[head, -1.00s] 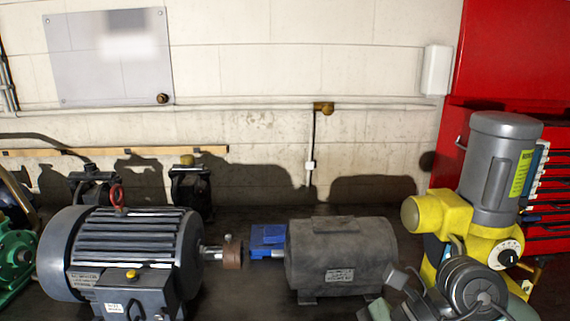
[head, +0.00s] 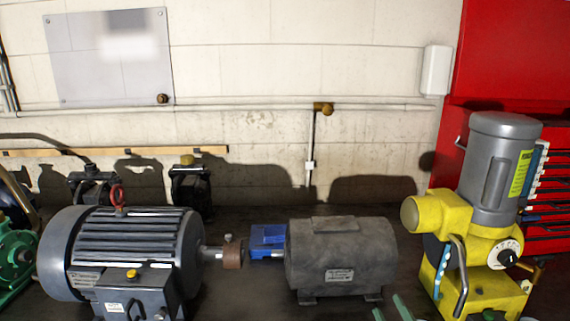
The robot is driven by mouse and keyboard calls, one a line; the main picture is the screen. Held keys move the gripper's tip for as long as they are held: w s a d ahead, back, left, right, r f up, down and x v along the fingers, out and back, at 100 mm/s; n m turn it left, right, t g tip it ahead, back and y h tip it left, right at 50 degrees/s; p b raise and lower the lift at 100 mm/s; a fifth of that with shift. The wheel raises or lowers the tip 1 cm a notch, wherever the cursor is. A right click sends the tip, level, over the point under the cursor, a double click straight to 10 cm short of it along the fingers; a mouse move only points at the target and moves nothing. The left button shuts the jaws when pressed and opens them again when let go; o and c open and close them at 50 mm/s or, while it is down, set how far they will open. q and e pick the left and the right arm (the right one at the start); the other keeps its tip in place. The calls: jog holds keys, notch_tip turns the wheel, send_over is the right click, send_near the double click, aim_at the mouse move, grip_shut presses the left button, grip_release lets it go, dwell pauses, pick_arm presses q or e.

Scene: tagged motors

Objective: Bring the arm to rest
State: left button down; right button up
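A large dark grey finned motor (head: 135,240) with a red lifting ring stands at the left of the bench. A smaller, plain grey motor (head: 340,255) stands in the middle, and a nameplate shows on its side. A yellow pump with a grey upright motor (head: 497,180) stands at the right. The tips of my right gripper (head: 393,311) show as small grey-green pieces at the bottom edge, in front of the middle motor. The rest of that gripper is cut off, and I see nothing held in it. My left gripper is not in view.
A blue block (head: 267,236) sits between the two motors. Green machinery (head: 17,252) stands at the far left. Dark fittings (head: 191,188) stand behind the large motor. A red tool cabinet (head: 520,110) is behind the pump. A pale block wall (head: 250,60) closes the back.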

jog(key=s+f+g, duration=0.1)
jog(key=f, duration=0.1)
jog(key=s+d+f+m+g, duration=0.1)
jog(key=f, duration=0.1)
jog(key=s+f+m+g+h, duration=0.1)
jog(key=f, duration=0.2)
jog(key=shift+d, duration=0.3)
jog(key=s+f+m+g, duration=0.5)
jog(key=s+f+g, duration=0.6)
jog(key=s+f, duration=0.85)
notch_tip(320, 180, down, 23)
jog(key=s+g, duration=0.1)
jog(key=s, duration=0.1)
jog(key=s+d+f+g, duration=0.1)
jog(key=s+d+f, duration=0.1)
jog(key=s+f, duration=1.5)
jog(key=shift+s+n+g, duration=0.15)
jog(key=shift+n+g, duration=0.15)
jog(key=shift+n, duration=0.1)
jog(key=shift+d, duration=0.1)
